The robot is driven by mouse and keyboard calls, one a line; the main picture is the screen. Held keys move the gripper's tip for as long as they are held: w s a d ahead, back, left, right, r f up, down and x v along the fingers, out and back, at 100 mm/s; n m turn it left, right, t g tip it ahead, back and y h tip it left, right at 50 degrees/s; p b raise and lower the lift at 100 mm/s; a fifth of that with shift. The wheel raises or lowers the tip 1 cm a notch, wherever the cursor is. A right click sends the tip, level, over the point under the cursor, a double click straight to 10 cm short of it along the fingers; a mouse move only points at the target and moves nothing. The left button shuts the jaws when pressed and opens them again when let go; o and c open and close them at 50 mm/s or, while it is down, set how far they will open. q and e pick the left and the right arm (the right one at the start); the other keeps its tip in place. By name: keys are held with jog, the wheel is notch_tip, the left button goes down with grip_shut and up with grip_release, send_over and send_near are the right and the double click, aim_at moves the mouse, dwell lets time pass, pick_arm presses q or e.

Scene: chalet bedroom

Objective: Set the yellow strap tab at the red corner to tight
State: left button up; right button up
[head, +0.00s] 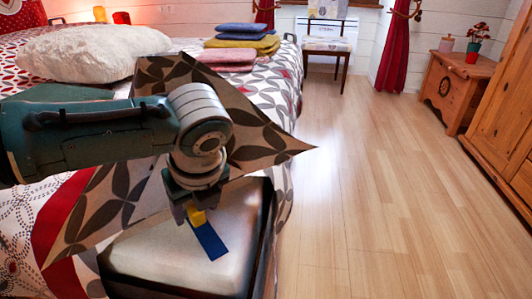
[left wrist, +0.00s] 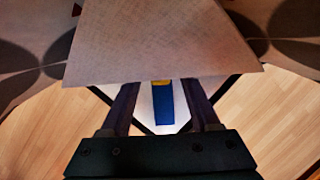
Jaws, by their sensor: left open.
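A yellow tab (head: 197,215) sits at the upper end of a flat blue strap (head: 209,240) on a pale, dark-edged padded top (head: 165,256) at the bed's near end. My left gripper (head: 188,212) points down at the tab. In the left wrist view, the open fingers (left wrist: 161,108) stand on either side of the blue strap (left wrist: 164,105), with the yellow tab (left wrist: 161,82) just beyond it. Whether the fingers touch the tab cannot be told. A pale cloth flap (left wrist: 155,42) covers what lies past the tab. I cannot make out a red corner marker. My right gripper is out of view.
A stiff leaf-patterned cloth (head: 265,140) rises behind my left wrist, close to it. The bed holds a white fluffy pillow (head: 85,50) and folded cloths (head: 240,42). A wooden chest (head: 452,90) stands at the right. The wooden floor (head: 370,200) is clear.

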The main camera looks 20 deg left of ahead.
pick_arm(q)
grip_shut()
dwell(0.3)
dwell(1.0)
